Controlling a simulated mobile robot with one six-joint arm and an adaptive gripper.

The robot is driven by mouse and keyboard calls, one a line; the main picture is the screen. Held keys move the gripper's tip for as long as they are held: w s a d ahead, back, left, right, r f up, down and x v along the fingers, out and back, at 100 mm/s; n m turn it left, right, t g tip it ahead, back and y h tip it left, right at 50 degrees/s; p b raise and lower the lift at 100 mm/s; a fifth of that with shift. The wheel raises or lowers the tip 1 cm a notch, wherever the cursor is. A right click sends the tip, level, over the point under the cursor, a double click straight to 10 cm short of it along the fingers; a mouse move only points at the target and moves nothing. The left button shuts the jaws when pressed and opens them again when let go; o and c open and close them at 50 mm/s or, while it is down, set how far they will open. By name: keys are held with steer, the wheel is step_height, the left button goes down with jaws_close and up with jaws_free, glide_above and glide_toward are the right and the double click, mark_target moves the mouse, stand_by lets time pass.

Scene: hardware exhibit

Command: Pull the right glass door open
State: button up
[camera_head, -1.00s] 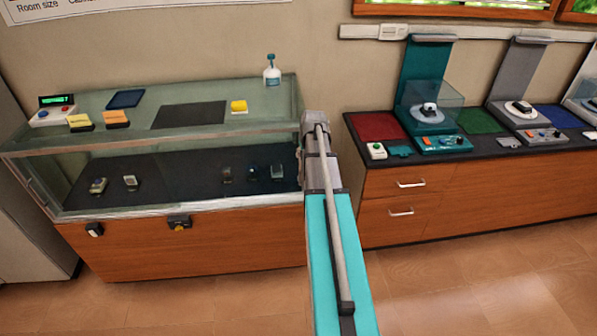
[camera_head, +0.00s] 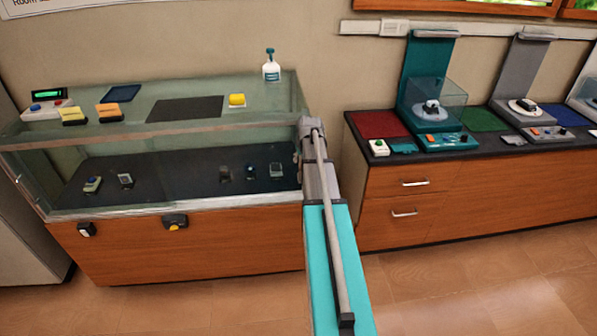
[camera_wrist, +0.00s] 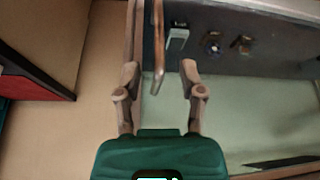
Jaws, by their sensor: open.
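The glass display case (camera_head: 60,140) stands at the left in the head view, with a clear glass front above a wooden base. The right part of its glass front (camera_head: 205,165) lies left of my arm, and I cannot make out a gap at its edge. My gripper is hidden behind my arm in the head view. In the wrist view my gripper (camera_wrist: 159,70) is open. A thin upright bar (camera_wrist: 158,45), perhaps the door's handle or edge, lies between the fingers near their tips. I see no finger clearly touching it.
Several small devices (camera_head: 250,173) lie on the dark shelf inside the case. A wooden drawer counter (camera_head: 440,190) stands at the right. The floor (camera_head: 460,290) in front is clear.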

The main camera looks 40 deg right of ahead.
steer(key=b, duration=0.5)
glide_above(300, 180)
steer(key=shift+w+d+f, duration=0.15)
steer(key=shift+f, duration=1.25)
steer(key=shift+w+d+f, duration=0.1)
steer(key=shift+w+f, duration=0.05)
steer(key=shift+f, duration=1.2)
